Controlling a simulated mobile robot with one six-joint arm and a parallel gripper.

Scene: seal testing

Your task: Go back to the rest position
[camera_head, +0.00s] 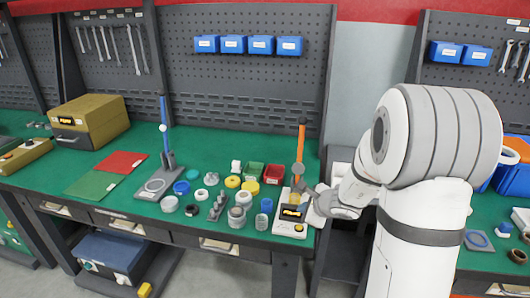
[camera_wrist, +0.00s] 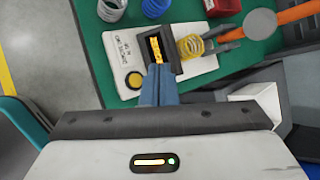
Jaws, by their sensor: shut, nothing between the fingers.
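My gripper (camera_head: 308,196) is at the front right of the green bench, beside a white tester (camera_head: 290,228) with an orange lever (camera_head: 301,145). In the wrist view my gripper (camera_wrist: 158,70) shows as closed blue-grey fingers with nothing between them. The fingers overlap the lower edge of the tester's dark display (camera_wrist: 156,47); I cannot tell whether they touch it. A yellow coil (camera_wrist: 190,46) sits on the tester beside the display. The orange lever (camera_wrist: 298,14) and its grey disc (camera_wrist: 260,23) are to the right of it.
Several rings and cylinders stand left of the tester, with a green bin (camera_head: 253,171) and a red bin (camera_head: 274,177) behind. A second press with a blue lever (camera_head: 164,130) stands further left. A red sheet (camera_head: 121,162) and a green sheet (camera_head: 90,185) lie beyond it. Pegboards rise behind.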

